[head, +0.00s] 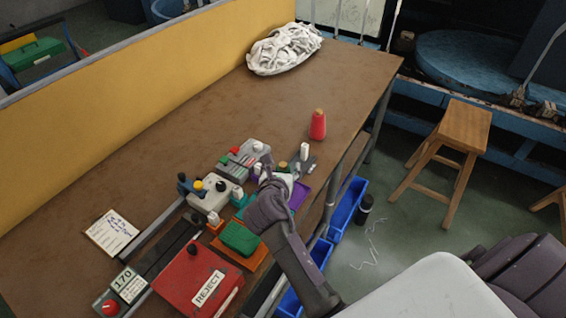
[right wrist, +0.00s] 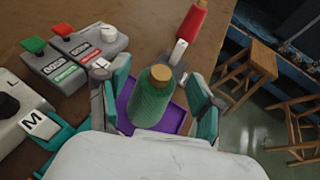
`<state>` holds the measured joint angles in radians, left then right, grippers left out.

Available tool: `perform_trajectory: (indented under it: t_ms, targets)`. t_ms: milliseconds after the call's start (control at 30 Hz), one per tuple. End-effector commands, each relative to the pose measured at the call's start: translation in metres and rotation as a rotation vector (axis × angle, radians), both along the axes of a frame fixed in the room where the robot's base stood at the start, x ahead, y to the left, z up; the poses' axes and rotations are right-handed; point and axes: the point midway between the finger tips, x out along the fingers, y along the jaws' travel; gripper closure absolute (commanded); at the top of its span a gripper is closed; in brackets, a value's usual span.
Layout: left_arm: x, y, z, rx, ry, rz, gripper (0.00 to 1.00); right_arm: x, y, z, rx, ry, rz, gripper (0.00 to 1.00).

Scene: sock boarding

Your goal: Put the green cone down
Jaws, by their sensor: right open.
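The green cone (right wrist: 152,100) stands upright on a purple tray (right wrist: 177,122), its wooden-coloured top facing up, in the right wrist view. My right gripper (right wrist: 160,92) is open, with one teal-padded finger on each side of the cone and a visible gap at the right. In the head view the right gripper (head: 281,178) reaches over the purple tray (head: 299,194) and hides most of the cone; only its tan top (head: 282,165) shows. My left gripper is not in either view.
A red cone (head: 318,124) stands behind on the brown table (head: 215,118). Button boxes (head: 245,155) and a control box (head: 211,197) sit left of the gripper. A red REJECT box (head: 197,279) is in front. White cloth (head: 284,48) lies far back; the table's middle is clear.

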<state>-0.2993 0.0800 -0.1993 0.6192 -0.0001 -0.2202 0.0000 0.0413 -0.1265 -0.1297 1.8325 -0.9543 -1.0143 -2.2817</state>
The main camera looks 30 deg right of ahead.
Motion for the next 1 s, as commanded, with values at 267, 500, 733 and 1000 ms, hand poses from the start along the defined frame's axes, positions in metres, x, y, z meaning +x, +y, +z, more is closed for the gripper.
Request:
perform_trajectory:
  t_ms: [267, 500, 733, 1000]
  targets:
    - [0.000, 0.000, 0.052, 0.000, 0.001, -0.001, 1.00, -0.042, 0.031, 0.029, 0.002, 0.004, 0.003, 0.34]
    - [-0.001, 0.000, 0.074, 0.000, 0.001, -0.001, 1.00, -0.069, 0.052, 0.040, 0.001, 0.002, 0.001, 0.34]
    - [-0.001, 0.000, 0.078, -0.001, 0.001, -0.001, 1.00, -0.077, 0.058, 0.042, 0.001, -0.001, -0.001, 0.34]
    - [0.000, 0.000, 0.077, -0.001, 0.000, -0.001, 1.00, -0.077, 0.058, 0.041, 0.001, -0.001, -0.001, 0.34]
